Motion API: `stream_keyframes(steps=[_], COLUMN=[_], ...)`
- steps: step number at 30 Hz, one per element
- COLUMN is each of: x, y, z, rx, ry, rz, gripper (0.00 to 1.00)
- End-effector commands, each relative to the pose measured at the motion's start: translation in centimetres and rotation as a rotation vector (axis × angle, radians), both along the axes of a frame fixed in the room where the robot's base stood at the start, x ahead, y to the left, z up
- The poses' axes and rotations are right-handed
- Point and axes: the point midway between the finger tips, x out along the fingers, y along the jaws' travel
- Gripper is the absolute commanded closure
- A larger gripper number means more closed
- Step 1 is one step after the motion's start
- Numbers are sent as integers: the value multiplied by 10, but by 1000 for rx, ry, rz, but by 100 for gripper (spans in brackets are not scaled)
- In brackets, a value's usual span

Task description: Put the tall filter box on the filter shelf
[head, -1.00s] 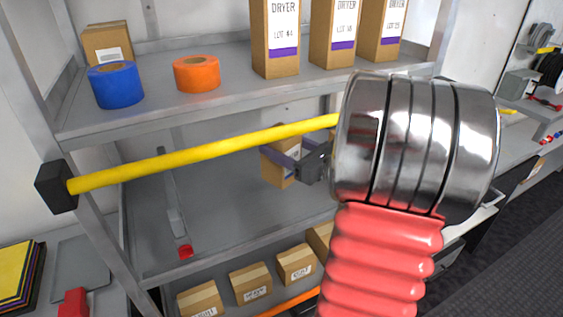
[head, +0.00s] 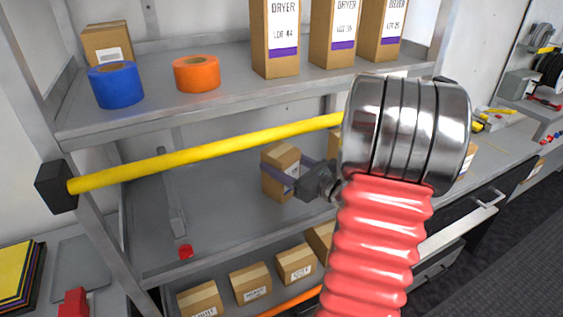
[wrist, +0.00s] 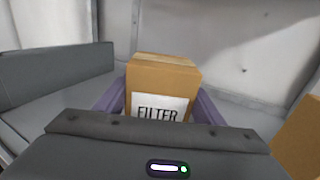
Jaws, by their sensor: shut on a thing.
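The tall filter box (head: 279,171) is a brown carton with a white label. In the wrist view the box (wrist: 162,84) stands between my two purple fingers, and its label reads FILTER. My gripper (head: 290,172) is shut on it. In the head view the box is over the middle shelf (head: 225,205), below the yellow bar; I cannot tell whether its base touches the shelf. My own arm hides the right part of this shelf.
The yellow bar (head: 205,154) crosses in front of the middle shelf. Tall dryer boxes (head: 274,38), a blue roll (head: 116,84) and an orange roll (head: 197,73) stand on the upper shelf. Small cartons (head: 250,281) line the lower shelf. Another carton (wrist: 300,140) is close on the right.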

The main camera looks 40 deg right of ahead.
Motion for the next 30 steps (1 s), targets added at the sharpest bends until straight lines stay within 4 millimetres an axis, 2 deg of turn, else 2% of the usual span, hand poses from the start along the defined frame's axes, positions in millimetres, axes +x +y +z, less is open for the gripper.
stream_keyframes(steps=[10, 11, 18, 30], x=[0, 0, 0, -2], y=[0, 0, 0, 0], z=[-2, -2, -2, 0], rx=[-1, 0, -1, 0], ry=[-1, 0, 0, 0], rz=[0, 0, 0, 0], gripper=[64, 37, 20, 19])
